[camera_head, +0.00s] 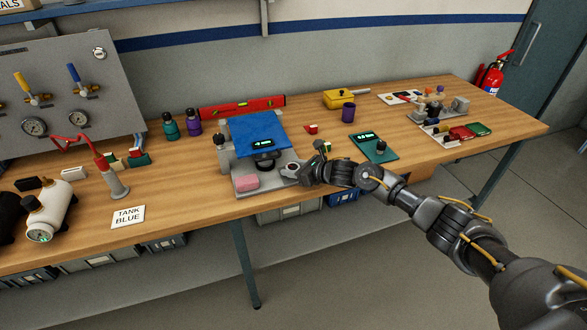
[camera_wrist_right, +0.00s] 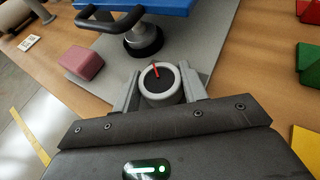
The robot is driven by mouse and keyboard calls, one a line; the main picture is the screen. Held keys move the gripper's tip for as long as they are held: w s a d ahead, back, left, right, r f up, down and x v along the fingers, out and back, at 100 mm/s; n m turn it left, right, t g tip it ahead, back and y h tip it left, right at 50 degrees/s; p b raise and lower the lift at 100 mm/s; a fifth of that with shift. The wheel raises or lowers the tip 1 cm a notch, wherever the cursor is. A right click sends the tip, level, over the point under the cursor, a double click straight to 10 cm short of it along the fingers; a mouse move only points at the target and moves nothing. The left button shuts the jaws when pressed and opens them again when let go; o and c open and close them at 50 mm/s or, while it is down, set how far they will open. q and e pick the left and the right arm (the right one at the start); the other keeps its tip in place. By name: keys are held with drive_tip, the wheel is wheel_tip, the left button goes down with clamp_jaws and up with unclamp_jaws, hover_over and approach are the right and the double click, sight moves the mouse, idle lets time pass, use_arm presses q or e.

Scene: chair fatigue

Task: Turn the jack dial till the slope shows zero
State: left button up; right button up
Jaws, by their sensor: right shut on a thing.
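The jack dial (camera_wrist_right: 158,84) is a round pale-rimmed knob with a dark face and a red pointer in the wrist view. My right gripper (camera_wrist_right: 158,90) is shut on it, one finger on each side. In the head view my right gripper (camera_head: 297,169) is at the right end of the grey base plate (camera_head: 246,190), partly covering the dial. A blue seat-like plate (camera_head: 253,128) stands above the base. A small green-lit readout (camera_head: 262,143) sits at its front edge; its figures are too small to read. A dark round jack foot (camera_wrist_right: 143,42) is under the plate. My left gripper is out of view.
A pink block (camera_head: 246,181) lies on the base's front left.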

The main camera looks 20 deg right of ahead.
drive_tip(key=shift+a+f+m+t+h+b, duration=0.1)
drive_tip(key=shift+m+t+h+b, duration=0.5)
drive_tip(key=shift+m+h, duration=0.5)
drive_tip(key=shift+f+m+t+h+b, duration=0.1)
drive_tip(key=shift+m+t+h+b, duration=0.45)
drive_tip(key=shift+m+h, duration=0.3)
drive_tip(key=m+h+b, duration=0.6)
drive_tip(key=h+b, duration=0.1)
drive_tip(key=shift+a, duration=0.15)
drive_tip(key=shift+r+m+h+b, duration=0.2)
drive_tip(key=shift+m+h+b, duration=0.1)
drive_tip(key=shift+m+h, duration=0.4)
drive_tip(key=shift+m+g+h, duration=0.25)
drive_tip(key=shift+m+h, duration=0.4)
drive_tip(key=shift+h, duration=0.2)
drive_tip(key=shift+m+g+h, duration=0.8)
drive_tip(key=shift+m+h, duration=0.4)
